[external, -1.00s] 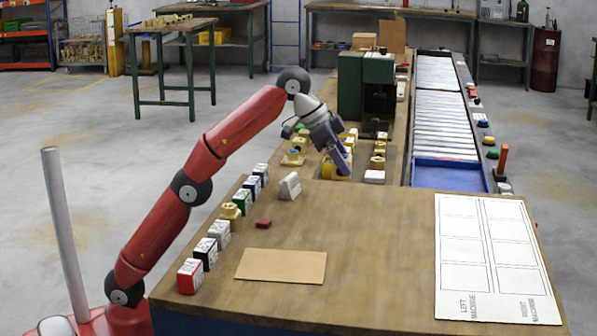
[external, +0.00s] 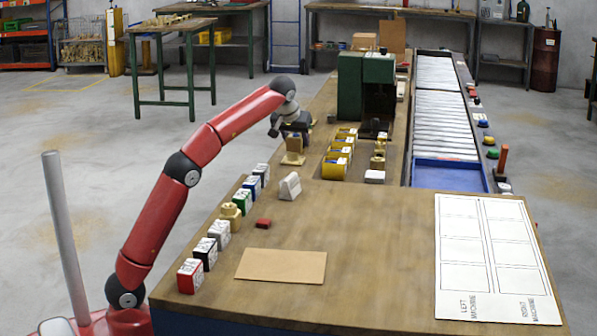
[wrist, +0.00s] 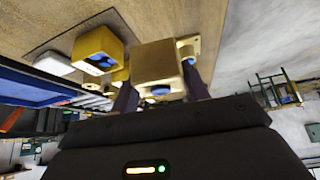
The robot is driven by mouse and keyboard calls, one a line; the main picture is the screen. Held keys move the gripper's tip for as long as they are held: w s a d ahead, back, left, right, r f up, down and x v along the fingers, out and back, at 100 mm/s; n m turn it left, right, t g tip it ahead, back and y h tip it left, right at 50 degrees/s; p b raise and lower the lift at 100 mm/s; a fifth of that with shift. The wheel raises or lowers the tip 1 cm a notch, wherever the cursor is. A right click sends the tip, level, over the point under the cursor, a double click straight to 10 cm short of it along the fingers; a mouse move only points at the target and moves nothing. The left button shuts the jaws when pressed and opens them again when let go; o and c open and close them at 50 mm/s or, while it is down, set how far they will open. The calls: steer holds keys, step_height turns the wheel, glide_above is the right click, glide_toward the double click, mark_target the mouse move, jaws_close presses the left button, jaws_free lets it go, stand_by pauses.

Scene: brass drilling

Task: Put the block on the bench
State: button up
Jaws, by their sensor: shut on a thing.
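A brass-coloured block (wrist: 158,62) sits between the two fingers of my gripper (wrist: 160,88) in the wrist view, with a dark blue round spot on its lower side. In the external view my gripper (external: 294,132) is over the left side of the long bench (external: 318,118), shut on the block (external: 294,145). A brass fixture (external: 292,160) is just below the block. I cannot tell whether the two touch.
A yellow bin row (external: 338,158) stands right of my gripper, with brass pieces (external: 378,160) beyond. The green machine (external: 365,85) stands behind. A row of coloured blocks (external: 209,252) lines the near left edge. The front table top (external: 370,250) has clear room.

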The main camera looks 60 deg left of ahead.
steer(key=shift+n+g+y, duration=0.3)
steer(key=shift+n, duration=0.5)
steer(key=a+f, duration=0.1)
steer(key=a+f+b, duration=0.1)
steer(key=a+f, duration=0.1)
steer(key=a+f+b, duration=0.1)
steer(key=f, duration=0.1)
steer(key=shift+s+a, duration=0.25)
steer(key=shift+s, duration=0.1)
steer(key=shift+f+b, duration=0.8)
steer(key=shift+f, duration=1)
steer(key=shift+f, duration=0.2)
steer(key=o, duration=1.4)
steer(key=shift+o, duration=0.2)
